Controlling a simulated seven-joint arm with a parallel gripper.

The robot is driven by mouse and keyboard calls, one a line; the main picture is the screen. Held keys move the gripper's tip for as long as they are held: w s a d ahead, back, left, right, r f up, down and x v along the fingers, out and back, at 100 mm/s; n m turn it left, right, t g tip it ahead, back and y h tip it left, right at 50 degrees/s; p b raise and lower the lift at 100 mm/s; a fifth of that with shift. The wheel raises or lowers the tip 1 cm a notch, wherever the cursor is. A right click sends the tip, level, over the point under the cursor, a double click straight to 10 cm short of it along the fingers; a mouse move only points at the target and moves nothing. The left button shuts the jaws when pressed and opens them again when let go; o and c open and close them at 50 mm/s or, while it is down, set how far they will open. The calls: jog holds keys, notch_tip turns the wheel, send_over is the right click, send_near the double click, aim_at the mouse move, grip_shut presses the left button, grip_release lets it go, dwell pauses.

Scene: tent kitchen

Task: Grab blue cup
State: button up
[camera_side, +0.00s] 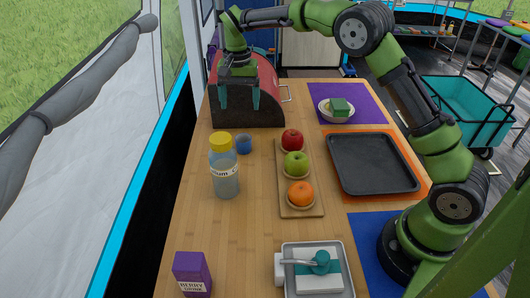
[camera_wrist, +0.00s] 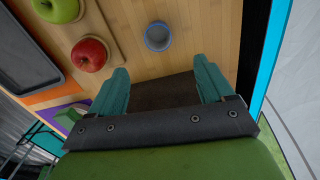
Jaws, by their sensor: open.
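The blue cup (camera_side: 244,145) is small and stands on the wooden table, just right of the yellow-capped bottle (camera_side: 224,167) in the side view. In the wrist view the cup (camera_wrist: 159,36) appears from above, upright with its round rim showing and apparently empty. My gripper (camera_side: 240,104) is in front of the red box-like bin at the far end of the table. Its two teal fingers (camera_wrist: 166,75) are spread apart with nothing between them. The cup lies beyond the fingertips in the wrist view, apart from them.
The red bin (camera_side: 262,88) stands behind the cup. A wooden board (camera_side: 300,208) holds a red apple (camera_side: 292,139), a green apple (camera_side: 295,164) and an orange (camera_side: 300,193) right of the cup. A dark tray (camera_side: 373,165) lies farther right.

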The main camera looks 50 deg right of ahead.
send_over(243, 140)
jog(key=s+a, duration=0.1)
notch_tip(243, 140, down, 9)
jog(key=shift+s+a+r, duration=0.1)
jog(key=shift+a, duration=0.05)
jog(key=shift+s+f, duration=0.15)
jog(key=shift+f, duration=2.55)
jog(key=c, duration=1.1)
jog(key=shift+r, duration=0.15)
